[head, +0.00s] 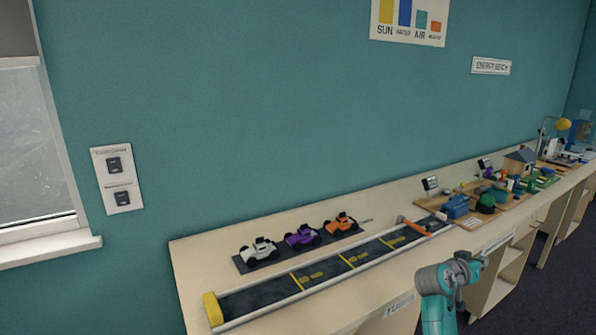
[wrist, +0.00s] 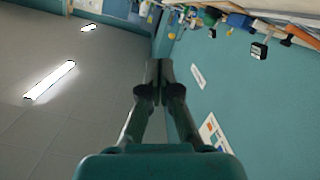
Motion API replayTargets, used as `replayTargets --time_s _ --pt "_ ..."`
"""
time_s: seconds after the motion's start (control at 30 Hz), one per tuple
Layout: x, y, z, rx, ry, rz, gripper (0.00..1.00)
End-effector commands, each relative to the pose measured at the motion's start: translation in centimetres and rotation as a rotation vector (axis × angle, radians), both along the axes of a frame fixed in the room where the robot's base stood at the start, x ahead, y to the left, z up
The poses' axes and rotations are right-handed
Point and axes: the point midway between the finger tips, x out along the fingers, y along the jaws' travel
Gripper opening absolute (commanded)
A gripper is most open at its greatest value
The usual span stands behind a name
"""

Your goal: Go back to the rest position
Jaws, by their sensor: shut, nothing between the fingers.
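My gripper (wrist: 158,82) shows in the wrist view with its two dark fingers together at the tips and nothing between them. It is held in free air, with the teal wall and the ceiling behind it. In the head view my teal and grey arm (head: 440,290) stands in front of the bench at the lower right. The gripper's fingertips cannot be made out in the head view.
A long pale bench (head: 350,320) runs along the teal wall. On it are a dark track (head: 325,272) and white (head: 259,251), purple (head: 303,236) and orange (head: 341,222) toy cars. Several models crowd its far end. A window (head: 35,150) is at the left.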

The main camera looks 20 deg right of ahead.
Motion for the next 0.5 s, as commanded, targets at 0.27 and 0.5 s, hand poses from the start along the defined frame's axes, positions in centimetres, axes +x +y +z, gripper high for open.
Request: replayTargets --time_s 0.27,0.5 --pt "0.8 3.4 -4.2 0.019 0.026 0.103 0.00" --pt "1.3 8.8 -9.8 0.045 0.055 0.252 0.00"
